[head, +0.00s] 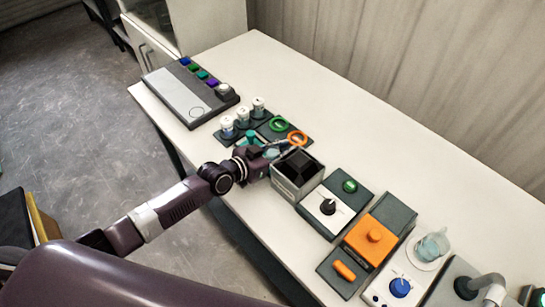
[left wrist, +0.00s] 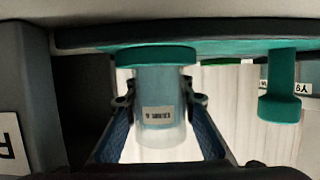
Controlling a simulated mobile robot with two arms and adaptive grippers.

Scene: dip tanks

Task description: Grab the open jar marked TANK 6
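The jar (left wrist: 160,108) is clear and pale blue with a small printed label, shown upside down and too small to read surely. It stands on a round teal disc (left wrist: 155,56) in the left wrist view. My left gripper (left wrist: 158,100) has a finger on each side of the jar, the tips against its sides. In the head view my left gripper (head: 271,157) is low over the table beside a dark tray, with pale blue (head: 272,153) showing at its fingers. The right gripper is not in view.
A teal knobbed peg (head: 251,138) stands close behind the gripper. Green (head: 278,124) and orange (head: 297,138) rings and white-capped bottles (head: 243,116) are near. An open box (head: 290,185) with a black inside stands just right. The table (head: 330,110) is clear toward the wall.

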